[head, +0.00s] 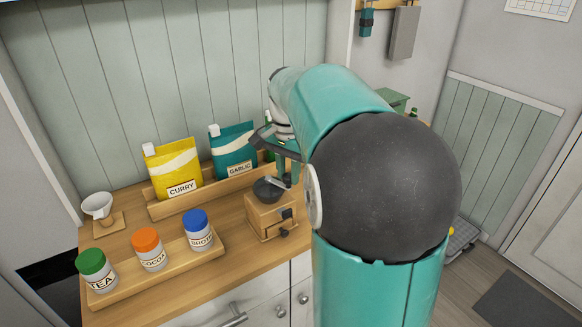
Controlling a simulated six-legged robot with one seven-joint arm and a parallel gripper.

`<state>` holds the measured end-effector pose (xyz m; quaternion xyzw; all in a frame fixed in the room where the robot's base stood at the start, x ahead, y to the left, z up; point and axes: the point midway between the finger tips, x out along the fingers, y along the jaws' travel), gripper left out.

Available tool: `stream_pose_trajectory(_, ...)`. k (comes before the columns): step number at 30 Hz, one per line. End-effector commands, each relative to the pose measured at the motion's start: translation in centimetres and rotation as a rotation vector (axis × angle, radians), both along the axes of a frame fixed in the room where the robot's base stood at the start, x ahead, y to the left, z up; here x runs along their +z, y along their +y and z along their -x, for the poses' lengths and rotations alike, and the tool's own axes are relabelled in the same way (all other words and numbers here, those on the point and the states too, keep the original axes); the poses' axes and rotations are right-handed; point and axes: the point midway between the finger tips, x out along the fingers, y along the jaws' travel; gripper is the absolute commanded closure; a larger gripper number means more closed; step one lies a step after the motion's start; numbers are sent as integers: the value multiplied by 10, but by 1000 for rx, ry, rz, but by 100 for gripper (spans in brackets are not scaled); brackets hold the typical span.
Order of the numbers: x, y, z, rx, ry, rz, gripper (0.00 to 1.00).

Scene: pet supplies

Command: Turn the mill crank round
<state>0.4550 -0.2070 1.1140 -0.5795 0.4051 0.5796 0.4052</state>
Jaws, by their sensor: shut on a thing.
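The mill (266,217) is a small wooden box with a dark bowl on top and a dark drawer knob at the front. It stands on the wooden counter, right of the middle of the jars. The grey metal crank (277,184) runs across the top of the bowl toward the right. My gripper (287,178) is over the right side of the mill, at the outer end of the crank, and is shut on it. My arm covers much of the view on the right. The exact grip on the crank handle is too small to make out.
A rack holds a yellow curry pouch (174,170) and a teal garlic pouch (233,150) behind the mill. Tea (96,271), cocoa (149,249) and broth (198,231) jars stand on a tray to the left. A white cup-shaped thing (97,205) stands far left.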

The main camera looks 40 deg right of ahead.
Motion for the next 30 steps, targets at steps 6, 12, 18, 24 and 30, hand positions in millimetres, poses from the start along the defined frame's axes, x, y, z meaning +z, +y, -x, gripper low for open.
stream_pose_trajectory(6, 1, 9, 2, -135, -2, 0, 100)
stream_pose_trajectory(12, 1, 13, 3, -208, -1, 1, 100)
stream_pose_trajectory(18, 1, 14, 3, -235, -1, 1, 100)
stream_pose_trajectory(24, 1, 14, 3, -237, -1, 1, 100)
stream_pose_trajectory(30, 1, 14, 3, -237, -1, 1, 65)
